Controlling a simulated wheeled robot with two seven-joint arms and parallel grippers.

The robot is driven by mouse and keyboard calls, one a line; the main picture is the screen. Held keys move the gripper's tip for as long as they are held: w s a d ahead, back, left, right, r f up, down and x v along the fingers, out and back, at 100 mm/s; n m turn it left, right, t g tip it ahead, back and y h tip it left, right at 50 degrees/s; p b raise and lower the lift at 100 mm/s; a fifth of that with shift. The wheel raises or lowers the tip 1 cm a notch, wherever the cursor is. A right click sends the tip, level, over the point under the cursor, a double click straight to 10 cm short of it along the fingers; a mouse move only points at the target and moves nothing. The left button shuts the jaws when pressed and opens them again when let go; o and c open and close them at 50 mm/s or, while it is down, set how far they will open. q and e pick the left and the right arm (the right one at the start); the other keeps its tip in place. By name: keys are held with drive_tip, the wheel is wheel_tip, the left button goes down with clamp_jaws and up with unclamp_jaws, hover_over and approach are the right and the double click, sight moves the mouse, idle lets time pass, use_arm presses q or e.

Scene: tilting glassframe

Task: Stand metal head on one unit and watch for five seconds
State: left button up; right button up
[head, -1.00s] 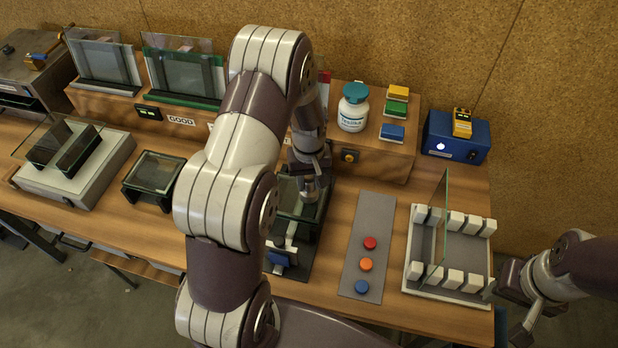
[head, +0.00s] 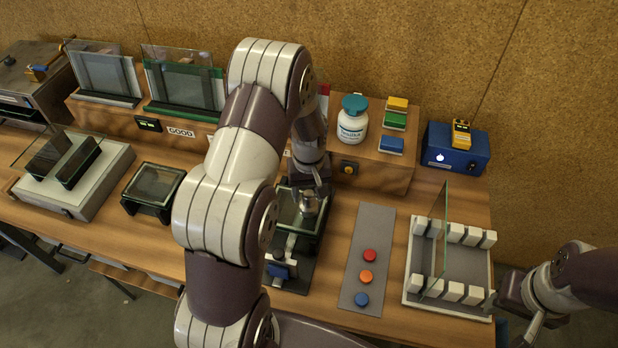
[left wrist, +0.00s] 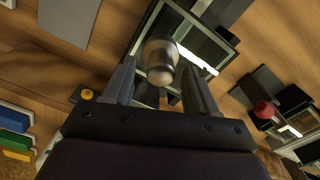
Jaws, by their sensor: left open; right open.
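The metal head (head: 308,203) is a short shiny cylinder over the glass top of the dark-framed unit (head: 283,194) in the table's middle. My left gripper (head: 309,190) is open around it from above. In the left wrist view the metal head (left wrist: 160,62) shows between the two spread fingers (left wrist: 160,85), with the glass frame (left wrist: 205,65) beyond. It looks upright, but its contact with the glass is hard to see. My left arm hides part of this unit. Another small glass-topped unit (head: 154,187) stands to the left. My right gripper (head: 510,312) is open and empty at the right edge.
A grey strip with red, orange and blue buttons (head: 369,256) lies right of the middle unit. A white-posted rack (head: 452,291) holds an upright glass pane. A bottle (head: 353,122), coloured blocks (head: 393,120) and glass panes (head: 185,82) stand on the rear shelf.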

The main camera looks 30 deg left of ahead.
sight(310, 196)
use_arm(q)
wheel_tip(310, 196, up, 10)
drive_tip(key=b, duration=0.2)
drive_tip(key=s+d+f+m+b, duration=0.1)
drive_tip(key=s+d+m, duration=0.2)
drive_tip(key=s, duration=0.4)
drive_tip(key=s+d+f+m+t+b, duration=0.1)
drive_tip(key=s+d+f+m+b, duration=0.1)
drive_tip(key=s+d+m, duration=0.2)
drive_tip(key=s+d, duration=0.1)
drive_tip(key=s, duration=0.1)
drive_tip(key=shift+s+d+f, duration=0.2)
drive_tip(key=shift+s+f, duration=0.05)
drive_tip(key=shift+s, duration=0.15)
idle(4.9)
